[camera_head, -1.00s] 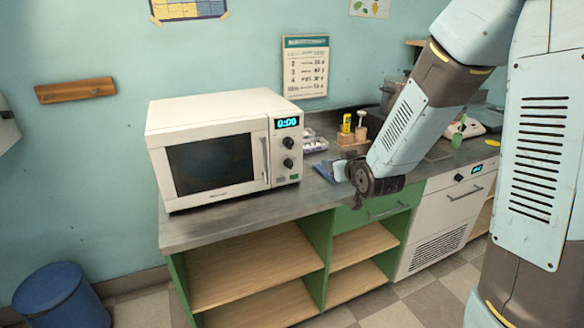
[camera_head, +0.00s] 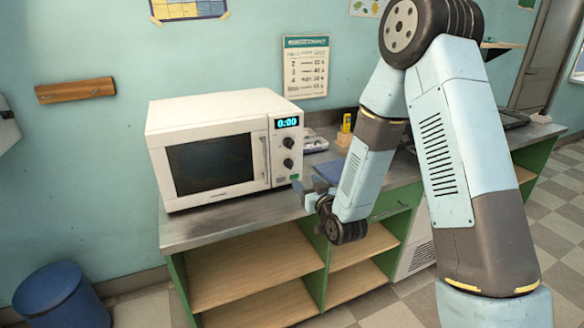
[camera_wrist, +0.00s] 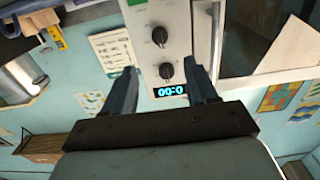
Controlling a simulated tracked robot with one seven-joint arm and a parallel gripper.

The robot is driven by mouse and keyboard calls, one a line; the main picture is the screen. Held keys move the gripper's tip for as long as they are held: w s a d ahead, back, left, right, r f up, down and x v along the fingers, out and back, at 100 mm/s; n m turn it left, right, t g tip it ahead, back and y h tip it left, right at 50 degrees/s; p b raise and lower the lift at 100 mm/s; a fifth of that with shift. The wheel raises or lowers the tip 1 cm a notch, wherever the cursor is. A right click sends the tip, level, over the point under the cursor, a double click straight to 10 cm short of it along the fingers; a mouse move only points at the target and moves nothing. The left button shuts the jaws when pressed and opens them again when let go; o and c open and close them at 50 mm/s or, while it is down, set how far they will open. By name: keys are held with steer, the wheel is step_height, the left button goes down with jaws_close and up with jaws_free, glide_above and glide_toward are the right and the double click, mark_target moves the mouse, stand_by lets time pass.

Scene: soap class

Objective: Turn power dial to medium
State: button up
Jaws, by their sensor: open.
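The white microwave (camera_head: 215,150) stands on the counter with its door shut. Its right-hand panel carries a display reading 0:00, an upper dial (camera_head: 288,142) and a lower dial (camera_head: 288,163). In the wrist view the panel is upside down, with the upper dial (camera_wrist: 165,70) nearer the display and the lower dial (camera_wrist: 159,36) above it in the picture. Labels are too small to read, so I cannot tell which is the power dial. My gripper (camera_head: 304,190) is open and empty, in front of and below the dials. In the wrist view its fingers (camera_wrist: 161,74) frame the panel.
The grey counter (camera_head: 200,232) runs right past a blue cloth (camera_head: 330,171) and a yellow bottle (camera_head: 346,122). The door handle (camera_head: 265,160) is just left of the dials. Open shelves lie below. A blue bin (camera_head: 62,296) stands on the floor at left.

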mark_target(291, 166)
steer(key=x, duration=1.1)
steer(key=shift+w+a, duration=0.1)
steer(key=shift+w, duration=0.3)
steer(key=shift+c, duration=0.3)
steer(key=c, duration=1)
steer(key=shift+o, duration=0.2)
